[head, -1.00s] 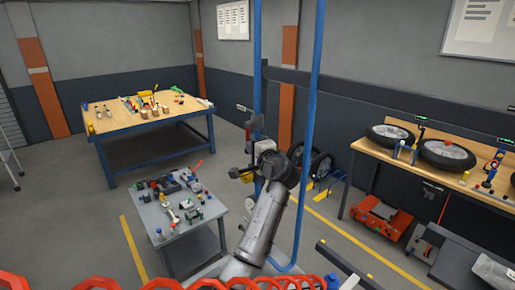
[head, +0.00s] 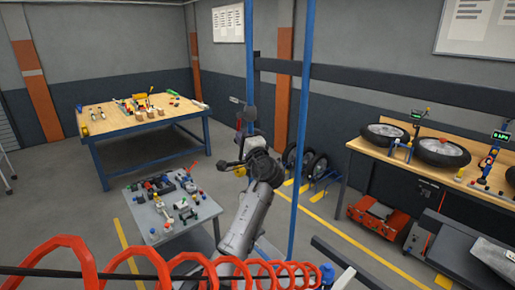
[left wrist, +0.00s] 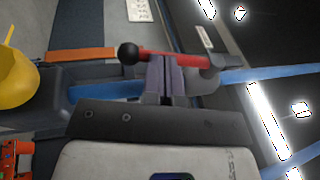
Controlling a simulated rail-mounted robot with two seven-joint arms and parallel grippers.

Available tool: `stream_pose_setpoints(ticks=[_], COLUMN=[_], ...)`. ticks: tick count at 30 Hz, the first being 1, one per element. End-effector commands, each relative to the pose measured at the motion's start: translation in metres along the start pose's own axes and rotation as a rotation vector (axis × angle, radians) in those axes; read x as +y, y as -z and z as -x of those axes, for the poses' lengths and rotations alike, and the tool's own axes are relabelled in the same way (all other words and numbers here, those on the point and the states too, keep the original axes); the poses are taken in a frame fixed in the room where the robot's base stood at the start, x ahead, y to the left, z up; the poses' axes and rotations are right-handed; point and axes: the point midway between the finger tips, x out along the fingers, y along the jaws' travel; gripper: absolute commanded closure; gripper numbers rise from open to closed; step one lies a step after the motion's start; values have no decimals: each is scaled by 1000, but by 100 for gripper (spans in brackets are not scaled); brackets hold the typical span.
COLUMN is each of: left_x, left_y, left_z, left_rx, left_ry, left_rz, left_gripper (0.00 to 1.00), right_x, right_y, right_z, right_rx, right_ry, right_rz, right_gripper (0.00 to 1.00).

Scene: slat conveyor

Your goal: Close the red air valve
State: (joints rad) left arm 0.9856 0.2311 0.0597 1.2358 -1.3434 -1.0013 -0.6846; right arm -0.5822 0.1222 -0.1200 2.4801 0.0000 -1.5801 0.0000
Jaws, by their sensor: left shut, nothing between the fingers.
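The red air valve lever (left wrist: 183,59) shows in the left wrist view as a red bar with a black ball on its left end. Its right end meets a grey fitting beside a blue pipe. My left gripper (left wrist: 165,66) is shut and empty, with its fingertips at the lever, between the ball and the fitting. I cannot tell whether they touch it. In the head view my left gripper (head: 226,163) is beside the left blue upright, and the lever is not clear there. My right gripper is not in view.
A red coiled hose (head: 185,268) crosses the front. Two blue uprights (head: 304,125) stand around my arm. A small grey cart (head: 158,222) with parts is at left, with a wooden workbench (head: 105,122) behind. A bench with wheels (head: 455,178) is at right.

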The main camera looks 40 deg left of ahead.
Motion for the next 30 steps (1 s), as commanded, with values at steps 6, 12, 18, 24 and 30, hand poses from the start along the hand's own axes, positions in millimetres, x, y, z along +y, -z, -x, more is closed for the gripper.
stream_pose_setpoints(ticks=[6, 12, 18, 24, 30], left_x=[15, 11, 9, 8, 8], left_y=[-6, -8, -9, -10, -10], left_z=[-13, -23, -31, -36, -38], left_rx=[-7, -5, -4, -4, -4], left_ry=[189, 286, 282, 282, 281], left_rz=[-42, -57, -57, -57, -57], left_gripper=[100, 100, 100, 100, 100], right_x=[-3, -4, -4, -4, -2], right_y=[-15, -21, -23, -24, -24], right_z=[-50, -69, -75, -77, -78], right_rx=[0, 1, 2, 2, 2], right_ry=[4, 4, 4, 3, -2], right_rz=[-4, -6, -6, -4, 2], right_gripper=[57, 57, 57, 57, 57])
